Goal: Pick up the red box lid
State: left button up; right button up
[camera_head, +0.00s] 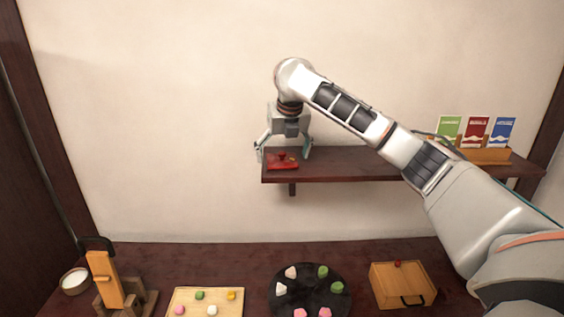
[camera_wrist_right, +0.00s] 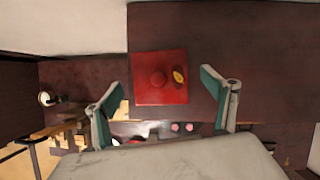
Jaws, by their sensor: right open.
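The red box lid (camera_head: 283,165) lies flat near the left end of the wall shelf. It is square with a round knob in its middle and a small yellow mark beside the knob; it also shows in the right wrist view (camera_wrist_right: 160,92). My right gripper (camera_head: 284,154) points down just above the lid, open, with one finger on each side of it. In the right wrist view its two fingertips (camera_wrist_right: 170,90) stand apart, and nothing is between them that they touch. My left gripper is in neither view.
The dark shelf (camera_head: 345,166) runs right to a wooden holder (camera_head: 487,156) with several coloured packets. Below, the table (camera_head: 250,262) bears a black round plate (camera_head: 309,286), a wooden tray (camera_head: 206,302), a wooden box (camera_head: 402,285), a wooden stand and a white cup (camera_head: 75,281).

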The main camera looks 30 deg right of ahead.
jog(key=shift+w+f, duration=0.15)
jog(key=shift+f, duration=0.15)
jog(key=c, duration=1.2)
jog(key=shift+r, duration=0.1)
